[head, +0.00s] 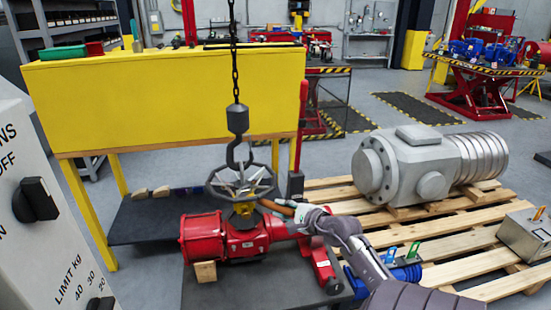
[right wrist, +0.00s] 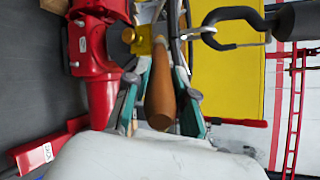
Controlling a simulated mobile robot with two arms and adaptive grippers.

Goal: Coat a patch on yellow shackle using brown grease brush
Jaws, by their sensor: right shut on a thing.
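The red valve actuator (head: 225,238) lies on a dark bench top with a grey handwheel (head: 240,181) above it. The yellow shackle (head: 243,209) sits below the handwheel, on top of the actuator; it also shows in the right wrist view (right wrist: 143,41). My right gripper (head: 300,212) is shut on the brown grease brush (head: 276,207), right of the shackle. In the right wrist view the brush's brown handle (right wrist: 160,92) lies between the fingers, its far end beside the shackle. I cannot tell whether the bristles touch it. My left gripper is out of view.
A black hook (head: 239,152) hangs on a chain just above the handwheel. A yellow bench (head: 160,100) stands behind. A grey cylindrical housing (head: 425,163) lies on a wooden pallet (head: 470,240) at the right. A grey control panel (head: 30,215) is at the left.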

